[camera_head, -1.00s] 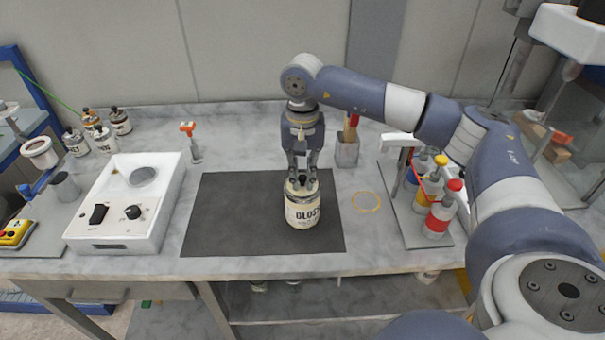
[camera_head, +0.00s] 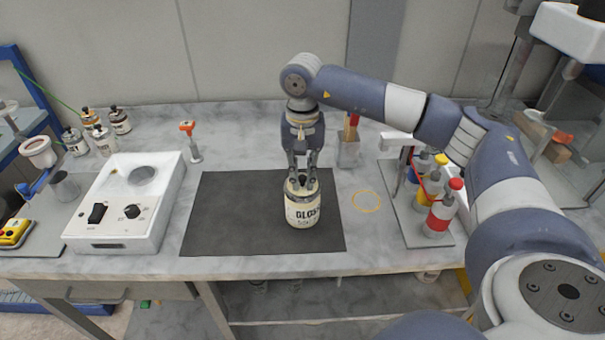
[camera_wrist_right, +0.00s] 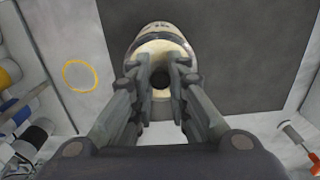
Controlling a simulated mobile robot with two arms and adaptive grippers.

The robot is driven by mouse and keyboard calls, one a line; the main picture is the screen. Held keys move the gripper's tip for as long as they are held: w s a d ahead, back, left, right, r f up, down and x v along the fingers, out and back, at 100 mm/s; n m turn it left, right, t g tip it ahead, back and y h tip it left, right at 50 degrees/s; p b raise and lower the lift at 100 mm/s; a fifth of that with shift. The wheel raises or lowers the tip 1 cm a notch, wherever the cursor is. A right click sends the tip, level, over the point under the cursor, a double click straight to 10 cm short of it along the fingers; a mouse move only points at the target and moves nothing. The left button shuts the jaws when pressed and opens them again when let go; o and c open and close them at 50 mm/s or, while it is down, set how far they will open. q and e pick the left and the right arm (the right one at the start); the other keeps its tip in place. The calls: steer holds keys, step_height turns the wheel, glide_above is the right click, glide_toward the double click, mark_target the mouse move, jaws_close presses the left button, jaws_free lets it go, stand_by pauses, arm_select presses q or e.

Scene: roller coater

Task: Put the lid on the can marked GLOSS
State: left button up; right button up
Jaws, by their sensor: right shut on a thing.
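The can marked GLOSS (camera_head: 303,213) stands upright on the dark mat (camera_head: 215,225), a cream can with black lettering. My right gripper (camera_head: 301,184) points straight down over the can's top. Its fingers are shut on the lid, whose dark round knob (camera_wrist_right: 160,79) shows between the fingertips in the right wrist view. The lid is at the can's mouth; the fingers hide much of it, so I cannot tell whether it is fully seated. The can's cream body (camera_wrist_right: 160,35) also shows in the right wrist view. My left gripper is not in view.
A white device with knobs (camera_head: 150,215) stands left of the mat. Several small bottles (camera_head: 100,138) are behind it. A rack of coloured bottles (camera_head: 432,205) is at the right. A yellow ring (camera_head: 367,202) lies between mat and rack. A grey holder (camera_head: 347,153) stands behind.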

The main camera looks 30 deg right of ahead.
stand_by(0.4)
steer(key=o, duration=0.9)
steer(key=shift+c, duration=0.2)
steer(key=o, duration=0.5)
steer(key=shift+r+p, duration=2.05)
steer(key=shift+r, duration=1.5)
